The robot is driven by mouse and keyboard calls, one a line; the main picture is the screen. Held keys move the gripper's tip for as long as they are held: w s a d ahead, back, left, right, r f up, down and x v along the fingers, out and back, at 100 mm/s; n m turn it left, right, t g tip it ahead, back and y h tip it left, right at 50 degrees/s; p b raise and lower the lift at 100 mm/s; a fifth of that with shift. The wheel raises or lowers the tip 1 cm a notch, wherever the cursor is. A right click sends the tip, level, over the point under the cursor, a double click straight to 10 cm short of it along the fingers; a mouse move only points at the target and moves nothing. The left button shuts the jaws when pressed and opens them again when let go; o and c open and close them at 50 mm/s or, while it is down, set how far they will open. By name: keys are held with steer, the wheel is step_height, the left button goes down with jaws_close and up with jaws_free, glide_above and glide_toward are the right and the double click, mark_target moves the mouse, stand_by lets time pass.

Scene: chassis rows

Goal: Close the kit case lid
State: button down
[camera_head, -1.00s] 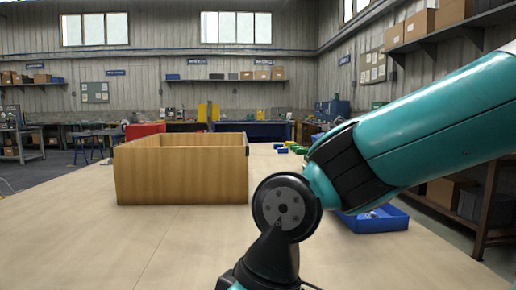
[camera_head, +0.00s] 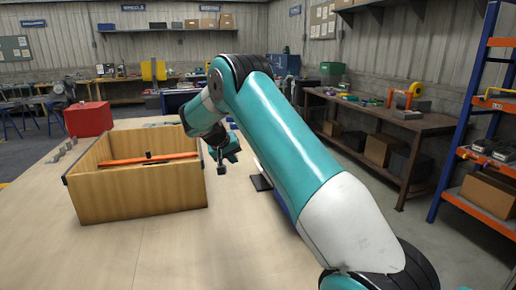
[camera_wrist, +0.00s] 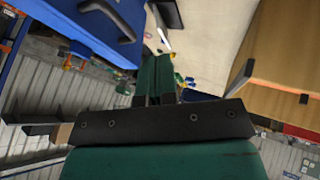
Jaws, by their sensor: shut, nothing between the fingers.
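My gripper (camera_head: 221,168) hangs over the table just right of the wooden box. In the wrist view its fingers (camera_wrist: 156,78) are together and empty. A blue object (camera_head: 283,207), likely the kit case, is mostly hidden behind my arm. A black flat piece (camera_head: 261,183) sits at its left side. In the wrist view a blue panel with a black handle (camera_wrist: 105,15) fills the upper left, apart from the fingers. I cannot tell from these views how far its lid is open.
An open wooden box (camera_head: 140,192) with an orange bar (camera_head: 148,159) across it stands left on the table (camera_head: 165,255). A red box (camera_head: 88,119) is behind it. A brown workbench (camera_head: 385,122) and orange-blue shelving (camera_head: 480,130) stand right. The front table is clear.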

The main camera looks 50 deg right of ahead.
steer(key=s+d+f+p, duration=0.1)
steer(key=d+f+p, duration=0.4)
steer(key=d, duration=0.6)
steer(key=shift+s+f, duration=0.3)
steer(key=shift+f, duration=0.95)
steer(key=shift+r, duration=0.1)
